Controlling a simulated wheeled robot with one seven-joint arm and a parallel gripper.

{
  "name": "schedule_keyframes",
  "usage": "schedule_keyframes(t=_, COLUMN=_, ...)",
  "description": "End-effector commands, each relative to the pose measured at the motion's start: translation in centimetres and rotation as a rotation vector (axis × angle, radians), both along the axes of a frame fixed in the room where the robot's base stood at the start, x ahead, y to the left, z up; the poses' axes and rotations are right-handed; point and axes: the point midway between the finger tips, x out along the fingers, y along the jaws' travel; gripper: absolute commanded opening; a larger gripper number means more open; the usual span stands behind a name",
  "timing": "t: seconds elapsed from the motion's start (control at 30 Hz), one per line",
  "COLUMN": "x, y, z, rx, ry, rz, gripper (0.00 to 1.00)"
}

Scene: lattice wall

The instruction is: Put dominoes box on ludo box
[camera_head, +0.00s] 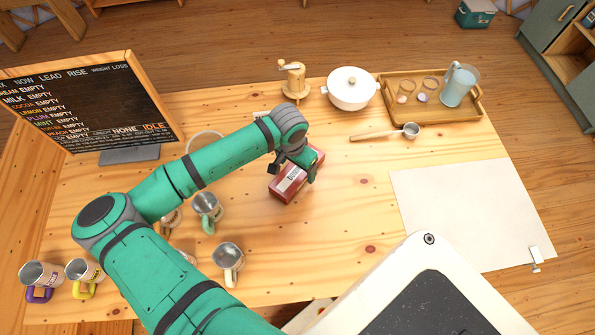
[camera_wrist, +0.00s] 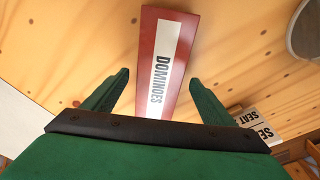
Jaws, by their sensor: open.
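The dominoes box (camera_head: 288,187) is a long red box with a white label, resting on the wooden table below my gripper. In the wrist view the dominoes box (camera_wrist: 162,65) has its lettering readable, and its near end lies between my fingers in the picture. My gripper (camera_head: 293,172) is open over the box, with one finger to each side of it. The fingers of my gripper (camera_wrist: 159,80) show gaps to the box on both sides; their height above it is hard to tell. I cannot make out a ludo box in either view.
Several metal mugs (camera_head: 228,257) stand front left. A blackboard (camera_head: 95,105) stands back left. A grinder (camera_head: 293,82), a white pot (camera_head: 351,88), a ladle (camera_head: 385,133) and a wooden tray (camera_head: 470,118) with a jug (camera_head: 459,85) are behind. A pale sheet (camera_head: 470,210) lies right.

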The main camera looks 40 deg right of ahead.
Motion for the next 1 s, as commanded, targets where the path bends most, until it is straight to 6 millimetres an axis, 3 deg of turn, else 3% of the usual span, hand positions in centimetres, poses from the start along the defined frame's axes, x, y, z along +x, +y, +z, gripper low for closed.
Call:
schedule_keyframes(t=0.2, x=0.0, y=-0.4, z=-2.3, rx=0.001, ry=0.001, rz=-0.004, gripper=0.78)
schedule_keyframes(t=0.47, x=0.0, y=-0.5, z=-2.5, rx=0.0, ry=0.0, rz=-0.004, gripper=0.78)
schedule_keyframes(t=0.7, x=0.1, y=-0.4, z=-2.5, rx=0.0, ry=0.001, rz=-0.002, gripper=0.25)
schedule_keyframes(t=0.77, x=0.1, y=-0.4, z=-2.5, rx=-0.001, ry=0.0, rz=-0.002, gripper=0.2)
schedule_keyframes(t=1.0, x=0.1, y=-0.4, z=-2.3, rx=-0.001, ry=0.0, rz=-0.002, gripper=0.2)
